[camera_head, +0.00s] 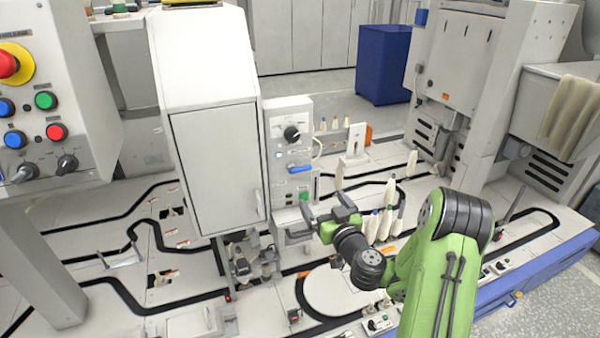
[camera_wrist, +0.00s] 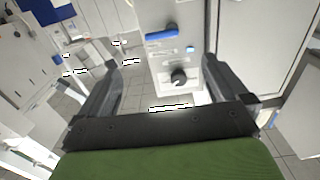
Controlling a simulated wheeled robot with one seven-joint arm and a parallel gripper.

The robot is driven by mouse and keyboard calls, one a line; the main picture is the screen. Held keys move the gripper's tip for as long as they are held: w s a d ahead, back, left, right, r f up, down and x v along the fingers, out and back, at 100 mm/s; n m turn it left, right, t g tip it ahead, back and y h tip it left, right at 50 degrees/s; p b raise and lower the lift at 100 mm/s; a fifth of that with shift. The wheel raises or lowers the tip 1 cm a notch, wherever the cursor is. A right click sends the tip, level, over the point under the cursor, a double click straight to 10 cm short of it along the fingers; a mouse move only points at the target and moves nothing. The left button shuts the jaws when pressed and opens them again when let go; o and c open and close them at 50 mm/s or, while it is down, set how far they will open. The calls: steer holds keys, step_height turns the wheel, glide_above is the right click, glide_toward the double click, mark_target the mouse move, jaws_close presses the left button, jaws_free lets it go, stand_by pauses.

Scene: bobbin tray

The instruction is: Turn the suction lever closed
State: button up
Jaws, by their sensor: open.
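The suction lever appears to be the blue handle (camera_head: 299,169) on the light grey control panel (camera_head: 279,153), below a black rotary knob (camera_head: 291,133). The lever lies roughly horizontal. In the wrist view the blue lever (camera_wrist: 161,35) also lies nearly level, and the black knob (camera_wrist: 178,77) shows below it. My gripper (camera_head: 325,208) is open and empty, in front of and below the panel in the head view. In the wrist view my gripper's fingers (camera_wrist: 161,68) are spread wide, with the lever and knob seen between them. Neither finger visibly touches the lever.
A white cabinet (camera_head: 215,165) stands directly left of the panel. Several cream bobbins (camera_head: 386,220) stand to the right of my gripper. A white round disc (camera_head: 342,290) lies below it. A button console (camera_head: 50,110) is at far left. A blue bin (camera_head: 383,65) stands behind.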

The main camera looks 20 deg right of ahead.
mark_target(302, 170)
steer(key=w+p, duration=0.3)
steer(key=w, duration=0.1)
steer(key=w+p, duration=0.7)
steer(key=w, duration=0.1)
steer(key=shift+w+a+r+p, duration=0.1)
steer(key=shift+w+r+p, duration=0.15)
steer(key=shift+w+p, duration=0.15)
steer(key=shift+w+f, duration=0.15)
steer(key=shift+w, duration=0.5)
steer(key=c, duration=1.1)
steer(key=shift+o, duration=0.2)
